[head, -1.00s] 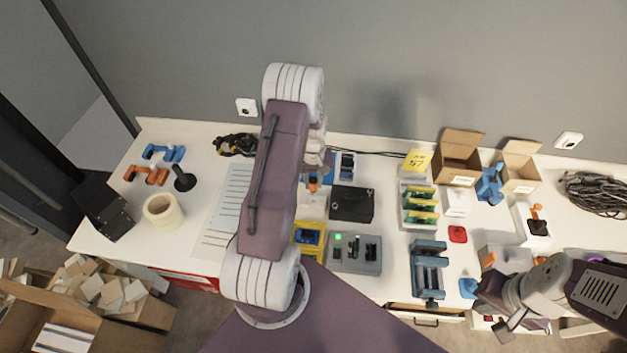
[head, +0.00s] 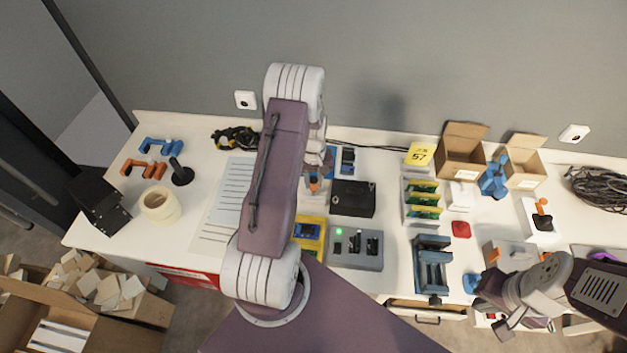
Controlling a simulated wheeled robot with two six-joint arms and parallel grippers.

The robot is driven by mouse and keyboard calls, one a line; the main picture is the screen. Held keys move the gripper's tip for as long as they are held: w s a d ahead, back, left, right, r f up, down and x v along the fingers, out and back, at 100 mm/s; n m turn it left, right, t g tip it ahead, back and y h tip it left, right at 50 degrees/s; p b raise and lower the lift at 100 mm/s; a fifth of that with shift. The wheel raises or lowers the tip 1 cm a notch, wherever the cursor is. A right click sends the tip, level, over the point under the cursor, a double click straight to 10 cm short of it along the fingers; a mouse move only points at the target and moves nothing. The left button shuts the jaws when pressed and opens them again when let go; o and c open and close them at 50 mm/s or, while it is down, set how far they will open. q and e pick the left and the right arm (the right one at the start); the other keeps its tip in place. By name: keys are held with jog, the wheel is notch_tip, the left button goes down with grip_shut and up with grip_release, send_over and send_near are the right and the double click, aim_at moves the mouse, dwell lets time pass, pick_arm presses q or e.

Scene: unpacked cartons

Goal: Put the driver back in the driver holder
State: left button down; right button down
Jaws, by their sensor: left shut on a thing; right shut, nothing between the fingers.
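My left gripper (head: 315,175) is mostly hidden behind its own arm, over the middle of the bench. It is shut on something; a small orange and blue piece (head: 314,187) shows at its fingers. This may be the driver, but its shape is too small and covered to tell. I cannot pick out the driver holder with certainty. A white stand (head: 530,224) with a black part and an orange-topped piece stands at the right. My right gripper (head: 500,308) is shut and empty near the front right edge of the bench, partly covered by its arm.
A black box (head: 352,199), a grey unit with a green light (head: 346,262) and a yellow tray (head: 312,220) stand mid-bench. A blue vise (head: 432,264) and a rack of green boards (head: 408,204) are right of them. Open cartons (head: 459,163) stand behind. Paper sheets (head: 223,200) lie left.

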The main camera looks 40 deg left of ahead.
pick_arm(q)
jog(key=shift+f+b, duration=0.7)
jog(key=shift+f, duration=0.4)
jog(key=shift+f, duration=0.1)
jog(key=c, duration=1.1)
grip_release()
notch_tip(320, 180, up, 9)
jog(key=shift+r+b, duration=0.1)
jog(key=shift+b, duration=0.2)
